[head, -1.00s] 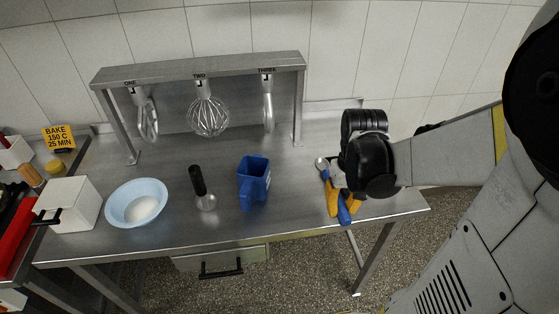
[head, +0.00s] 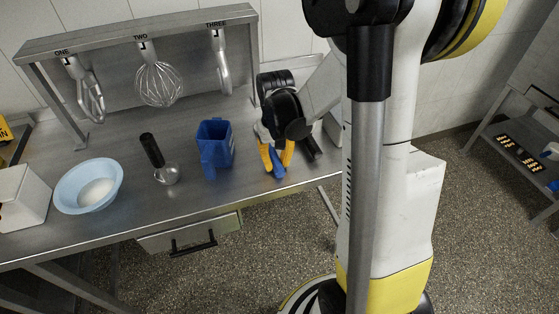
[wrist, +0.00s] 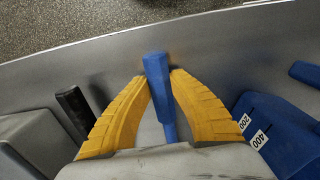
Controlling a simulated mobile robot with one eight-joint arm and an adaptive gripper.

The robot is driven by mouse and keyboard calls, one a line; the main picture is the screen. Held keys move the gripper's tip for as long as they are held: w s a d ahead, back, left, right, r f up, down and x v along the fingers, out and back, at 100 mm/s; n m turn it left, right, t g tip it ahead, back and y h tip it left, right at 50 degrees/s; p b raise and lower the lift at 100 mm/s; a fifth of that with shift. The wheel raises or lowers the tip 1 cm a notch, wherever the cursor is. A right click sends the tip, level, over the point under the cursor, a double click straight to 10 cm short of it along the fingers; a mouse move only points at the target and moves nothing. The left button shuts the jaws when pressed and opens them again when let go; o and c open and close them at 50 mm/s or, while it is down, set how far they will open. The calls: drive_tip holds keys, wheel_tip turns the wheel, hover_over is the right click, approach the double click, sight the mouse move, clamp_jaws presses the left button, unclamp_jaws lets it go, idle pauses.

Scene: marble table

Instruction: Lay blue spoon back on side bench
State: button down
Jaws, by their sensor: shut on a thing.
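My gripper (head: 276,158) has yellow fingers and is shut on the blue spoon (head: 278,171). It is over the right part of the steel table, right of the blue jug. In the wrist view the spoon's blue handle (wrist: 157,75) stands out between the fingertips (wrist: 160,78). Its other end is mostly hidden by my gripper. I cannot tell whether the spoon touches the table. A side bench (head: 508,100), a grey metal stand with a lower shelf, shows at the right edge of the head view, far from my gripper.
The blue jug (head: 213,148) stands close left of my gripper. A black-handled thing (wrist: 74,110) and a grey box (wrist: 35,140) lie on its other side. A scoop (head: 160,165), blue bowl (head: 66,190) and whisk rack (head: 140,32) are further left. Speckled floor lies before the side bench.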

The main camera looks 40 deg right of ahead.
drive_tip(key=shift+f, duration=0.15)
drive_tip(key=c, duration=1.3)
unclamp_jaws()
drive_tip(key=shift+f, duration=0.1)
drive_tip(key=r+p, duration=0.1)
drive_tip(key=r, duration=0.2)
drive_tip(key=r+p, duration=0.2)
drive_tip(key=r, duration=0.2)
drive_tip(key=r+p, duration=0.2)
drive_tip(key=r, duration=0.1)
drive_tip(key=shift+s+d+r, duration=0.15)
drive_tip(key=shift+d+r, duration=0.1)
drive_tip(key=shift+r, duration=0.05)
drive_tip(key=s+a+r+n+t, duration=0.1)
drive_tip(key=s+a+r+t, duration=0.1)
drive_tip(key=s+a+r, duration=0.1)
drive_tip(key=s+a+r+n+t, duration=0.1)
drive_tip(key=s+a+r+t, duration=0.1)
drive_tip(key=a, duration=0.4)
drive_tip(key=s+a+r+n+t, duration=0.1)
drive_tip(key=s+a+r+t, duration=0.2)
drive_tip(key=s+a+r, duration=0.1)
drive_tip(key=shift+a+r, duration=0.3)
drive_tip(key=shift+r, duration=0.6)
